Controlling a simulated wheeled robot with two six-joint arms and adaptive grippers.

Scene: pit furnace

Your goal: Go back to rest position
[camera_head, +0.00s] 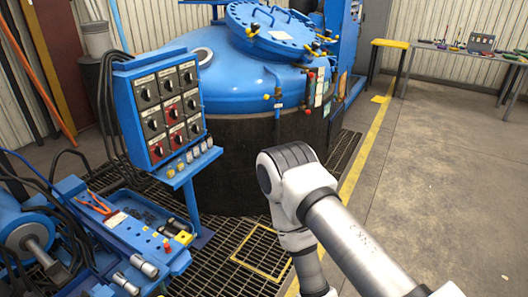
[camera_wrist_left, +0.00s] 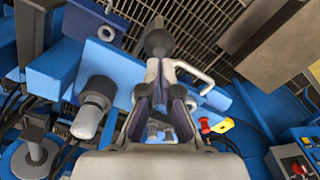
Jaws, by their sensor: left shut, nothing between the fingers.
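My left gripper (camera_wrist_left: 161,74) shows in the left wrist view. Its fingers are closed together with nothing held between them. It is over the blue machine (camera_wrist_left: 60,66), and a dark round knob (camera_wrist_left: 158,42) shows just past its tips. I cannot tell whether the tips touch anything. The left gripper does not show in the head view. A white and silver arm of mine reaches in from the lower right of the head view, bent at its joint in front of the furnace. My right gripper is not in view.
The blue furnace (camera_head: 228,80) stands at the back. The blue switch panel (camera_head: 165,108) and the blue machine (camera_head: 130,232) with cables are at left. Dark floor grating (camera_head: 215,262) lies between. Open concrete floor (camera_head: 440,150) is at right, before a tool table (camera_head: 455,48).

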